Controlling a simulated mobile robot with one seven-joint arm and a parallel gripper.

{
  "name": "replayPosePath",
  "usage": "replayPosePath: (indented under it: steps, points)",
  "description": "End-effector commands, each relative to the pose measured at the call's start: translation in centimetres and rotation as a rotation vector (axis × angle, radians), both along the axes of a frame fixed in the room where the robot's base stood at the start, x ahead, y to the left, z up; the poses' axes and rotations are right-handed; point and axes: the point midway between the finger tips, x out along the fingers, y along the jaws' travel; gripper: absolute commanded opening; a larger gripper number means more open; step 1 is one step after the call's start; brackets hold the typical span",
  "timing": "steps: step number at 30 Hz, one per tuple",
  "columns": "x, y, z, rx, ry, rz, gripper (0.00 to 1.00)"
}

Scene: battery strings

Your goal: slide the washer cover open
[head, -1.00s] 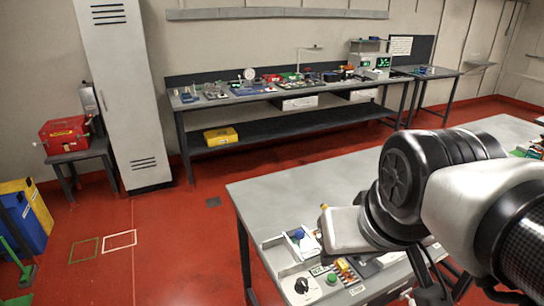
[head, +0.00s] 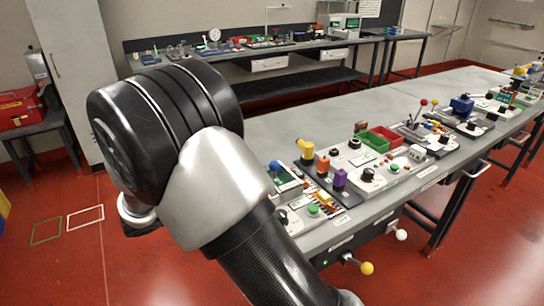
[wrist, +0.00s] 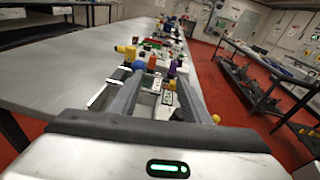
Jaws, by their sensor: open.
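I cannot single out the washer cover for certain. A small tray-like unit with a blue knob (head: 275,166) stands at the near end of the workbench, partly behind my arm in the head view. A panel with a green button (head: 313,210) lies in front of it. In the wrist view my gripper (wrist: 158,74) is open, with its two fingers apart and nothing seen held between them. The fingers point along the bench toward the row of devices and overlap the nearest ones in the picture. In the head view my arm hides the fingers.
The grey workbench (head: 300,127) carries a row of devices along its front edge. A yellow-topped post (head: 305,148), a purple block (head: 340,179) and green and red bins (head: 372,141) stand there. The bench top behind is clear. Yellow (head: 367,268) and white knobs stick out below.

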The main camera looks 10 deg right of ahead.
Motion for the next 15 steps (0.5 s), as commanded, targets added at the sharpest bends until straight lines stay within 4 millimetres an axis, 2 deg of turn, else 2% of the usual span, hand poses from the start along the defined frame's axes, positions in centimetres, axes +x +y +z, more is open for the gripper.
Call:
replayPosePath:
  steps: [1,3,6,11,15]
  points:
    - [0.6,1.6,-1.6,-0.061,0.015,0.046,0.43]
    - [1.1,3.0,-2.3,-0.123,0.025,0.090,0.43]
    - [1.6,3.9,-2.7,-0.168,0.032,0.120,0.43]
    - [2.3,2.9,-2.6,-0.175,0.032,0.123,0.43]
    - [3.7,0.6,-2.7,-0.173,0.032,0.121,0.43]
